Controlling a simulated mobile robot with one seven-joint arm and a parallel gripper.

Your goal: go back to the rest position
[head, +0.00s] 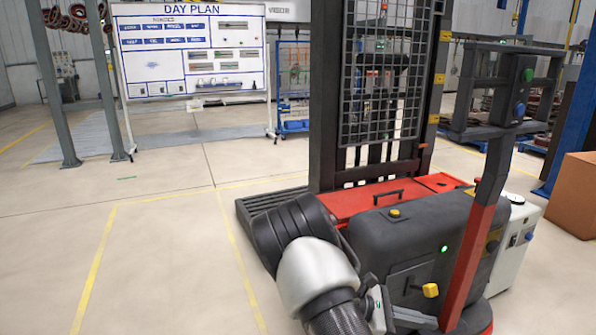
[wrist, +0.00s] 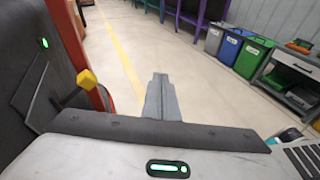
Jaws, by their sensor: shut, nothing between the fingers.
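My gripper (wrist: 160,80) shows in the middle of the wrist view. Its two grey fingers are together with nothing between them, and they point out over bare floor. It is clear of any object. A red and black pallet stacker (head: 400,235) stands right beside my arm. Its dark side with a green light and yellow knob also fills the left of the wrist view (wrist: 28,70), close to my wrist.
A cardboard box (head: 574,195) stands at the right. A day plan board (head: 190,50) stands at the back left. Several bins (wrist: 232,50) and a grey workbench (wrist: 290,75) line the right of the wrist view. Yellow-lined floor (head: 165,240) at the left is clear.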

